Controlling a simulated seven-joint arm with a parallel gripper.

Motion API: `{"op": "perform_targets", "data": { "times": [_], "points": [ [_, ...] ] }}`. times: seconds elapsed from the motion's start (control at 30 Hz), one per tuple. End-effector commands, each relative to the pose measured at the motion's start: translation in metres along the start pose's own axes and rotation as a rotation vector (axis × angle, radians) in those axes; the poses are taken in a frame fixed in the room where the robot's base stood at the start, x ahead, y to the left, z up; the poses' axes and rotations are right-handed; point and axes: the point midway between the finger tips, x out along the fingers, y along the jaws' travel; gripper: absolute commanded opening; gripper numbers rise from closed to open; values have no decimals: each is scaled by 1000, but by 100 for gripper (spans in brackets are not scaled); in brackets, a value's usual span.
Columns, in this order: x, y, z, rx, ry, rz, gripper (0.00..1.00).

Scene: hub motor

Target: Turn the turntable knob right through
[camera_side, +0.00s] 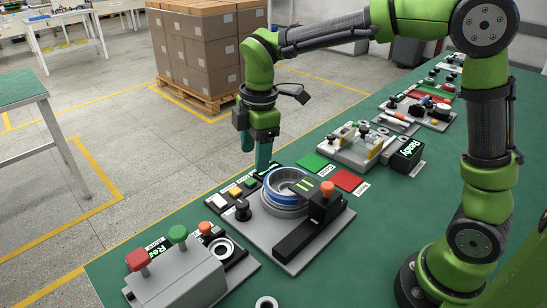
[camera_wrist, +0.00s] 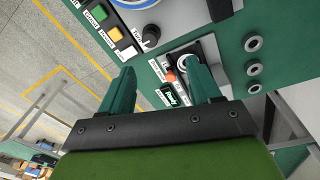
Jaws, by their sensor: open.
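The black turntable knob (camera_side: 242,210) stands upright at the front left corner of a grey plate. The turntable (camera_side: 285,187), a round unit with a blue ring, sits on that plate. In the wrist view the knob (camera_wrist: 151,37) shows beyond the fingertips, with part of the blue-ringed turntable (camera_wrist: 135,3) at the top edge. My gripper (camera_side: 257,158) hangs above and behind the knob, pointing down. In the wrist view my gripper (camera_wrist: 162,80) has its two green fingers wide apart with nothing between them, clear of the knob.
Green, yellow and white buttons (camera_side: 235,193) line the plate's left edge beside the knob. An orange-topped black post (camera_side: 326,200) stands right of the turntable. A grey box with red and green knobs (camera_side: 177,278) is in front. Other stations stand further back.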

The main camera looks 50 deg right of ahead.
Motion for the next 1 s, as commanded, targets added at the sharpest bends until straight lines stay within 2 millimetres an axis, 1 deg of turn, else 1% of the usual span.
{"op": "perform_targets", "data": {
  "times": [0.03,0.1,0.2,0.3,0.4,0.5,0.67,0.77,1.0],
  "points": [
    [6,9,-9,-141,-8,-24,63],
    [10,19,-18,-345,-15,-48,63],
    [10,31,-26,-608,-18,-69,63],
    [1,38,-29,-821,-23,-72,63],
    [-8,40,-28,-967,-30,-74,63],
    [-8,37,-26,-1053,-29,-92,63],
    [0,36,-25,-1094,-26,-96,63],
    [13,35,-24,-1092,-25,-97,63],
    [64,31,-20,-1091,-25,-99,63]
  ]
}}
